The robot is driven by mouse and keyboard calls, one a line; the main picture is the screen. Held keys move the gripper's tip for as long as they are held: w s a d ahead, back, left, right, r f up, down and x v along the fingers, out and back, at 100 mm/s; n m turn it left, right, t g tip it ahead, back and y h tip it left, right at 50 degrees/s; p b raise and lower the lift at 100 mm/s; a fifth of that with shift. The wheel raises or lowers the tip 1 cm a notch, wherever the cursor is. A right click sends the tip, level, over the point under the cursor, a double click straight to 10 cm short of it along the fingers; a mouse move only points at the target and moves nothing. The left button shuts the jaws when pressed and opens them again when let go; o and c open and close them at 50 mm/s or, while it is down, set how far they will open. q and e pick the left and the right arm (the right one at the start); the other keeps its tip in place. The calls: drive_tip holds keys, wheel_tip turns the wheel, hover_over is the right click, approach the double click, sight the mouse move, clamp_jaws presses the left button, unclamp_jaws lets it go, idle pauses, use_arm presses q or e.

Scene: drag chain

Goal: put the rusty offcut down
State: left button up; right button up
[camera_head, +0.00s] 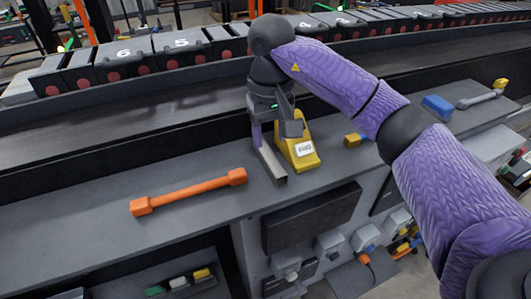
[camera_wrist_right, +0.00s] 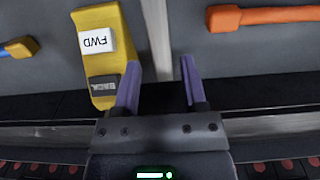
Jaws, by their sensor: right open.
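A short metal channel piece, grey with a slight brownish tint, is the likeliest offcut (camera_head: 271,166). It lies on the grey bench near its front edge, left of a yellow block with a white label. In the right wrist view the piece (camera_wrist_right: 157,35) runs away from between my fingers. My right gripper (camera_head: 274,134) is over the piece's far end, pointing down. It is open, with one finger on each side of the piece (camera_wrist_right: 160,68) and a visible gap on the right. Whether a finger touches it I cannot tell. My left gripper is out of view.
The yellow block (camera_head: 303,152), marked FWD in the wrist view, stands close beside my right gripper. An orange bar with thick ends (camera_head: 190,192) lies to the left. A small yellow-and-blue item (camera_head: 353,139) and a blue block (camera_head: 437,107) lie right. The bench's left part is clear.

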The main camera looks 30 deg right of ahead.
sight(268, 154)
drive_tip(key=f, duration=0.2)
drive_tip(key=w+f+p, duration=0.1)
drive_tip(key=f, duration=0.2)
drive_tip(key=shift+d, duration=0.1)
drive_tip(key=shift+s+f, duration=0.15)
drive_tip(key=shift+f, duration=0.25)
clamp_jaws()
